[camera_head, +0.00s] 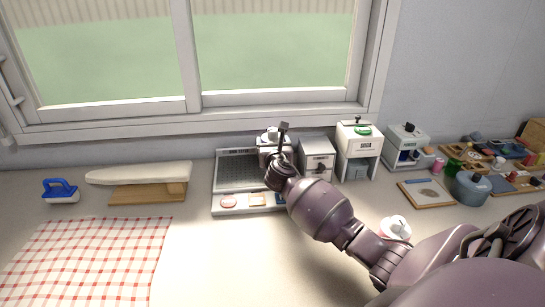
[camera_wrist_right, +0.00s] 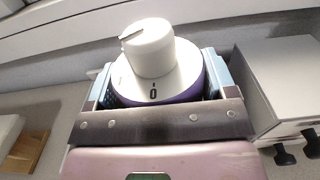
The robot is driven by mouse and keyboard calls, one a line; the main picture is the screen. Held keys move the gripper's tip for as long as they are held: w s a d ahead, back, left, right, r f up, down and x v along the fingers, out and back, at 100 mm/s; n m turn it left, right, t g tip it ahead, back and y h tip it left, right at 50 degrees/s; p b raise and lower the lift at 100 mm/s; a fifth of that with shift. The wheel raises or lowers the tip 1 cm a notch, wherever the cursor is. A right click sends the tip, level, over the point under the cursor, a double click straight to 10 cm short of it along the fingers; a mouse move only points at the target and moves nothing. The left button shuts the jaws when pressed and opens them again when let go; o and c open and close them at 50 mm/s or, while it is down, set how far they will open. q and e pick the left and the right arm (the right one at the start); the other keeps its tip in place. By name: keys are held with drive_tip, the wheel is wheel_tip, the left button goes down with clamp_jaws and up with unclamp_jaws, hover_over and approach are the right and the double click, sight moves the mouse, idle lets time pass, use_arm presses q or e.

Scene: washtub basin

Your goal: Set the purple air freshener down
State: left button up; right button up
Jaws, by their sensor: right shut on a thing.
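The purple air freshener has a white knob-like top and a purple band below it in the right wrist view (camera_wrist_right: 186,90). My right gripper (camera_wrist_right: 158,82) is shut on it, with a blue-padded finger on each side. Its lower part is hidden behind the gripper's palm. In the head view the right gripper (camera_head: 276,152) is near the back of the counter, at the right end of a ridged grey tray (camera_head: 232,173). The white top of the air freshener (camera_head: 269,136) shows there. I cannot tell whether its base touches anything. My left gripper is not in view.
Grey and white box-like machines (camera_head: 317,157) (camera_head: 358,143) stand close to the right of the gripper. A small ironing board (camera_head: 135,174), a blue iron (camera_head: 61,190) and a checked cloth (camera_head: 95,260) lie left. The window wall is behind. The front middle counter is clear.

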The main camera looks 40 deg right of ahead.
drive_tip(key=shift+f+b, duration=0.55)
drive_tip(key=shift+f, duration=1.45)
drive_tip(key=shift+f, duration=0.2)
drive_tip(key=o, duration=1)
drive_tip(key=shift+r, duration=0.3)
drive_tip(key=p+v, duration=0.1)
drive_tip(key=v, duration=1.1)
drive_tip(key=shift+f, duration=0.15)
drive_tip(key=shift+a, duration=0.1)
